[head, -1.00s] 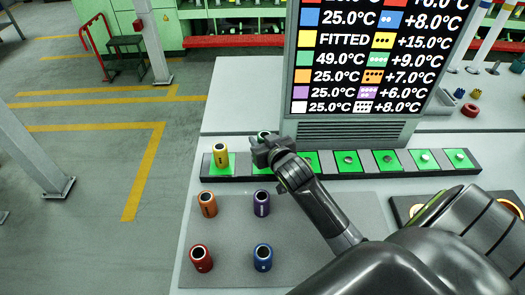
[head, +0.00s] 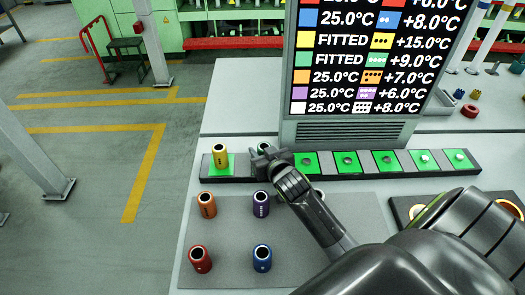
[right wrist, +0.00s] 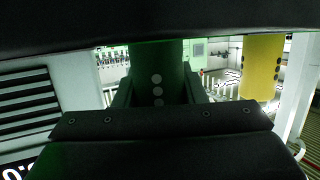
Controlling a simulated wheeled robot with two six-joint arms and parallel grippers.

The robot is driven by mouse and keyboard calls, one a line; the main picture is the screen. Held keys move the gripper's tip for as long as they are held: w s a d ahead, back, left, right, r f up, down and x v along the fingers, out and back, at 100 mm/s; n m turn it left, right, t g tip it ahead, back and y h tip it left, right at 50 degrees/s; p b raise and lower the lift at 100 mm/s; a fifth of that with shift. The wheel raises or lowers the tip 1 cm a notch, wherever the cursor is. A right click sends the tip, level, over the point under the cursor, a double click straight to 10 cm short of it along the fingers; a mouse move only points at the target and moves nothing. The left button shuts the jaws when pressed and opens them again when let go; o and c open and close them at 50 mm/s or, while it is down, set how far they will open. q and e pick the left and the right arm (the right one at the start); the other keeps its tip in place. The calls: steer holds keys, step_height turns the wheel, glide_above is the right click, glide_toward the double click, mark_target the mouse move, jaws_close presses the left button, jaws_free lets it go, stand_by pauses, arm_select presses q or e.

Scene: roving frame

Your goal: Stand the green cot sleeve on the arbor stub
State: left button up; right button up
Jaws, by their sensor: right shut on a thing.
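My right gripper (head: 263,157) is shut on the green cot sleeve (head: 265,147). It holds the sleeve upright over the second position from the left on the arbor strip (head: 236,178). Only the sleeve's top shows in the head view; the gripper hides its lower end and the stub there. In the right wrist view the dark green sleeve (right wrist: 157,78), with pale dots, stands between the fingers. The screen (head: 380,50) reads FITTED in its green row. My left gripper is not in view.
A yellow sleeve (head: 220,155) stands on the leftmost position. Bare stubs on green pads, such as one stub (head: 348,159), continue right. Orange (head: 207,204), purple (head: 261,203), red (head: 200,258) and blue (head: 262,257) sleeves stand on the grey mat (head: 230,230) in front.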

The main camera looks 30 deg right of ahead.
steer(key=o, duration=1.1)
steer(key=shift+s+f, duration=0.25)
steer(key=shift+f, duration=0.55)
steer(key=shift+r, duration=0.1)
steer(key=shift+w+r, duration=0.1)
steer(key=shift+r, duration=0.25)
steer(key=v, duration=0.8)
steer(key=r+v, duration=0.1)
steer(key=v, duration=0.3)
steer(key=shift+w+d+b, duration=0.1)
steer(key=shift+w+b, duration=0.05)
steer(key=shift+b, duration=0.15)
